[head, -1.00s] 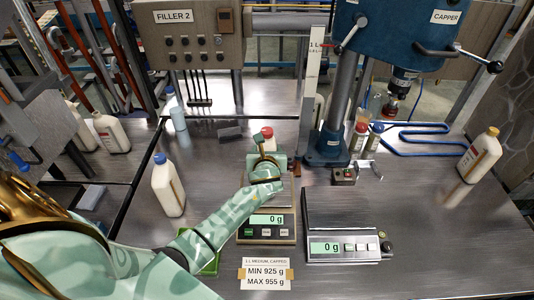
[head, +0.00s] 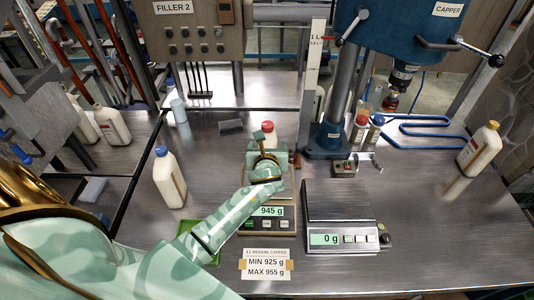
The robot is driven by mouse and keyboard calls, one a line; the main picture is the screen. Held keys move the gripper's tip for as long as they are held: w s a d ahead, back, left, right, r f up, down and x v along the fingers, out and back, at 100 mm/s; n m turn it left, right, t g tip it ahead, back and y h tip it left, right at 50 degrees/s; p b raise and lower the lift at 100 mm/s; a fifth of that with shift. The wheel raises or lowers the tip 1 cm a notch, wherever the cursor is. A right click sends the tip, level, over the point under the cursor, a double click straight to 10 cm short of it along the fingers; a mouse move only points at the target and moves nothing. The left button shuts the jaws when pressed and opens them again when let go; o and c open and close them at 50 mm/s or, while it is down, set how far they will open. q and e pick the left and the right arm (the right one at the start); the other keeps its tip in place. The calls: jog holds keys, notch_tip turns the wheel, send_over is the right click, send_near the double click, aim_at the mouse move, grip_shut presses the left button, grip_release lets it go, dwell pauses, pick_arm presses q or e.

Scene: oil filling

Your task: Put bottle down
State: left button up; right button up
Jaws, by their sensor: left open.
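A bottle with a red cap (head: 268,127) stands on the left scale (head: 287,226), mostly hidden behind my gripper, with only its top showing. The scale's display reads 945 g. My left gripper (head: 266,150) is open around or just in front of the bottle; its fingertips are partly hidden, and I cannot tell whether they touch it. My right gripper is not in view.
A second scale (head: 338,208), reading 0 g, is empty on the right. A blue-capped bottle (head: 170,180) stands to the left, a yellow-capped one (head: 481,150) at far right. The capper (head: 398,30) stands behind. A label (head: 267,265) gives 925 to 955 g.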

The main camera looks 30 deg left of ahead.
pick_arm(q)
jog(key=p+v, duration=0.1)
jog(key=v, duration=0.8)
